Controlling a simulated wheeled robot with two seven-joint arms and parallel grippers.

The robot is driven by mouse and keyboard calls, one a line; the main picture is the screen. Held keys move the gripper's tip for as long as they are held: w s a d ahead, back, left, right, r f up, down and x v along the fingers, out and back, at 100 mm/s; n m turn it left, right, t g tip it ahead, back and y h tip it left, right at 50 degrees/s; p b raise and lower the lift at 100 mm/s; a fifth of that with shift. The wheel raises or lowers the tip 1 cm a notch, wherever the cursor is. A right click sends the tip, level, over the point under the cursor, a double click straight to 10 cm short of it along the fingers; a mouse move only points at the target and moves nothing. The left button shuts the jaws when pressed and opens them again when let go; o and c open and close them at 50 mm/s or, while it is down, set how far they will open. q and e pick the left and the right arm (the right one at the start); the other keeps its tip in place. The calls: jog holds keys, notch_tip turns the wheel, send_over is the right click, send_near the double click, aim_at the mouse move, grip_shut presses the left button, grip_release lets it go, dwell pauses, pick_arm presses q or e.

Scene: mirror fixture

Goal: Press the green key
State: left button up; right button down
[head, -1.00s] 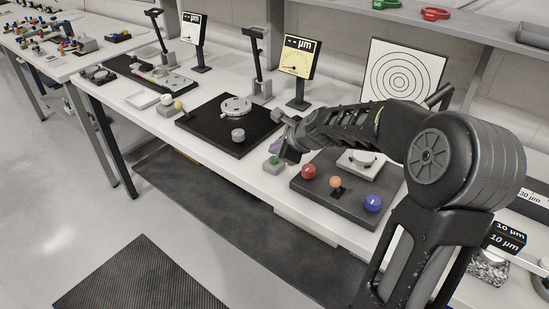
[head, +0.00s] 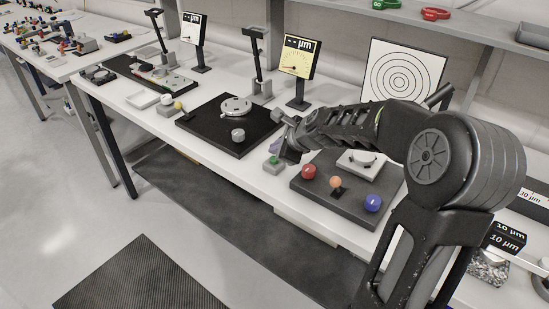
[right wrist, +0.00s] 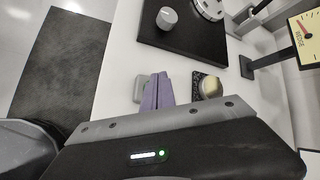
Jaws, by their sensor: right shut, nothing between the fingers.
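The green key (head: 273,160) sits on a small grey block (head: 272,168) near the front edge of the white bench, left of the dark plate with coloured balls. My right gripper (head: 276,147) reaches in from the right and is shut and empty. Its purple fingers are just above and behind the key in the head view; I cannot tell whether they touch it. In the right wrist view the shut fingers (right wrist: 158,90) are beside a grey block (right wrist: 141,88), and no green shows there. My left gripper is not in view.
A dark plate (head: 350,207) with red, orange and blue balls lies right of the key. A black plate (head: 205,137) with a round stage lies to its left. A yellow gauge (head: 298,57) and a ring target (head: 403,72) stand behind.

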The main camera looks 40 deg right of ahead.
jog(key=shift+f+b, duration=0.3)
jog(key=shift+f, duration=0.15)
jog(key=shift+f+b, duration=0.35)
jog(key=shift+f, duration=0.15)
dwell(0.6)
jog(key=shift+r, duration=0.1)
jog(key=shift+r+p, duration=0.9)
jog(key=shift+p, duration=0.1)
notch_tip(320, 180, up, 6)
jog(key=p, duration=0.6)
